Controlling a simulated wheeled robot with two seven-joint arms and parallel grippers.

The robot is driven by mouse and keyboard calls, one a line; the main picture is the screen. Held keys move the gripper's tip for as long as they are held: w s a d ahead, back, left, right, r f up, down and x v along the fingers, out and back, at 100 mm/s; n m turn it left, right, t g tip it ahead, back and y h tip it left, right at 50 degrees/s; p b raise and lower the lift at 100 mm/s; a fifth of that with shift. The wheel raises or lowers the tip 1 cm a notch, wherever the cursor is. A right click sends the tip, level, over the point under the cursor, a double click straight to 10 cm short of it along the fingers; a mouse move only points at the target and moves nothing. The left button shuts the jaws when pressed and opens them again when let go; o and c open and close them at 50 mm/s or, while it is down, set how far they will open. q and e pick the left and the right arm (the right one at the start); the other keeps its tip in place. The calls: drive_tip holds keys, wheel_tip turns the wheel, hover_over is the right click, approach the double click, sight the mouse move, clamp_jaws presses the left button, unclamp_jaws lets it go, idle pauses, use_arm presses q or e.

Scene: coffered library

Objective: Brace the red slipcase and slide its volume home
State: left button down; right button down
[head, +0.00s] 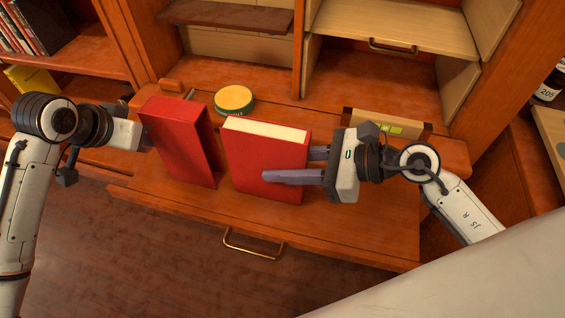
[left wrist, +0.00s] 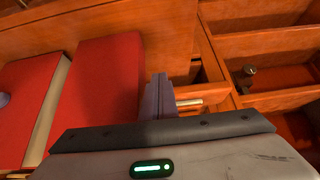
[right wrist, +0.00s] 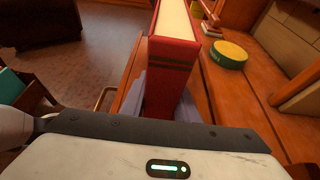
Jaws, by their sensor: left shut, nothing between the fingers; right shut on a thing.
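The red slipcase (head: 178,142) stands upright on the wooden desk top, left of the red volume (head: 262,165), with a gap between them. The slipcase's darker side (head: 207,148) faces the volume. The volume stands upright, cream page edges up. My right gripper (head: 290,164) is shut on the volume at its right end; the right wrist view shows its spine (right wrist: 172,72) between the fingers. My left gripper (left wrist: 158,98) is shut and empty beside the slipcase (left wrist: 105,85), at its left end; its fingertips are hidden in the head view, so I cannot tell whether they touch.
A round yellow-topped green tin (head: 234,99) stands behind the gap. Shelves rise behind the desk. A brass handle (head: 252,246) is on the desk's front. Bare desk top lies in front of the slipcase.

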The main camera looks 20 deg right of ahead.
sight(236, 154)
drive_tip(key=shift+w+r, duration=0.1)
drive_tip(key=shift+r, duration=0.05)
idle(2.6)
drive_tip(key=shift+w+a, duration=0.45)
drive_tip(key=shift+a, duration=0.25)
drive_tip(key=shift+w+a, duration=0.7)
drive_tip(key=shift+a, duration=0.35)
drive_tip(key=shift+w+a, duration=0.7)
drive_tip(key=shift+a, duration=0.3)
drive_tip(key=shift+w+a, duration=0.7)
drive_tip(key=shift+a, duration=0.35)
idle(1.5)
